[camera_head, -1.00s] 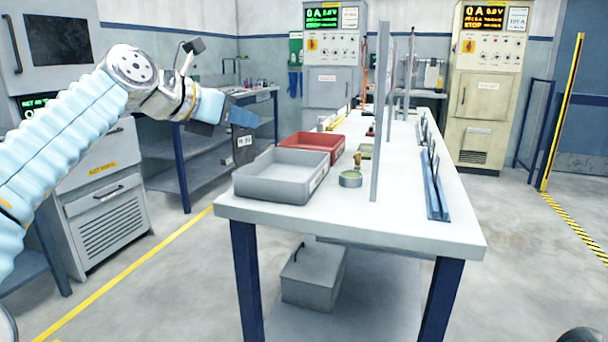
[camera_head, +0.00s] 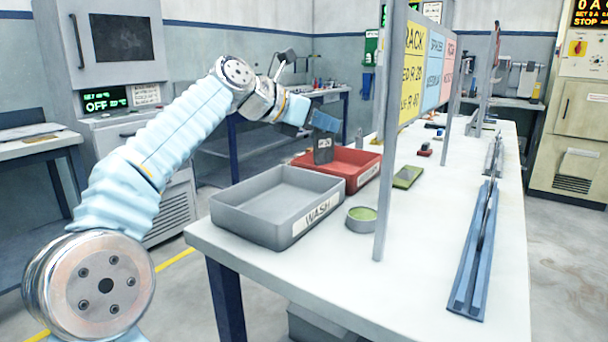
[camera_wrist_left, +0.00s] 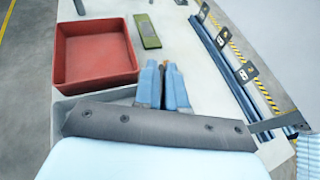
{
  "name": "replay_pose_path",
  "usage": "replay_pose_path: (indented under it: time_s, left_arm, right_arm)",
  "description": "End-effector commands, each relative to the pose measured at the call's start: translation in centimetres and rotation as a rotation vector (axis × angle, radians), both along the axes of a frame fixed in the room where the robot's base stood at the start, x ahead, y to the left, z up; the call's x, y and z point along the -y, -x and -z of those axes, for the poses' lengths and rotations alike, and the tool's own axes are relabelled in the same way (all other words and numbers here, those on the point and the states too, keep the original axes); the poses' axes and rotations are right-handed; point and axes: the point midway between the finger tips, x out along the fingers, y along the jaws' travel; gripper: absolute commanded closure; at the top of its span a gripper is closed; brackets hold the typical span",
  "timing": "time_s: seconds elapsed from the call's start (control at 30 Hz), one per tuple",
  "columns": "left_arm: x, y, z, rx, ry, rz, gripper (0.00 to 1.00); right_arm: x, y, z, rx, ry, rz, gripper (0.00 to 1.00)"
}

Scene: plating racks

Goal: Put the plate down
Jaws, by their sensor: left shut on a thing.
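My left gripper (camera_head: 322,122) is shut on a dark grey plate (camera_head: 323,151). The plate hangs upright below the fingers, with a small white label on its face. In the head view it appears in front of the far-left part of the red tray (camera_head: 362,178); I cannot tell whether it touches anything. In the left wrist view my left gripper (camera_wrist_left: 165,85) shows two blue fingers close together, and the plate between them is mostly hidden. The red tray also shows there (camera_wrist_left: 95,85), left of the fingers. My right gripper is not in view.
A grey tray labelled WASH (camera_head: 297,232) stands at the near-left of the white table (camera_head: 400,285). A small round green-filled dish (camera_head: 361,220) and a green pad (camera_head: 407,177) lie beside the trays. A grey post (camera_head: 388,150) and sign board rise mid-table. A blue rack (camera_head: 468,285) lies right.

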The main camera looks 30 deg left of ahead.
Motion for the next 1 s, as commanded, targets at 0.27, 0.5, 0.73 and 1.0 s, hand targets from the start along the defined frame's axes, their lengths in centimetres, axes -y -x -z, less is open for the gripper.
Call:
replay_pose_path:
  time_s: [0.27, 0.5, 0.73, 1.0]
  left_arm:
    - [-5.5, -3.6, 5.0, -0.003, 0.003, -0.002, 1.00]
    - [-6.9, -4.7, 6.9, 0.001, 0.000, 0.000, 1.00]
    - [-7.6, -5.0, 10.1, -0.001, 0.001, 0.001, 1.00]
    - [-7.5, -5.1, 10.8, 0.002, 0.000, 0.001, 1.00]
  right_arm:
    - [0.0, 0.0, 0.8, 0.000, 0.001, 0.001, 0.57]
    - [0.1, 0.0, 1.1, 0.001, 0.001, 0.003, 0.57]
    - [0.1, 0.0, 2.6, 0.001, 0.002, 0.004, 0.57]
    - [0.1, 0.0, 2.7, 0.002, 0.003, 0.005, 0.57]
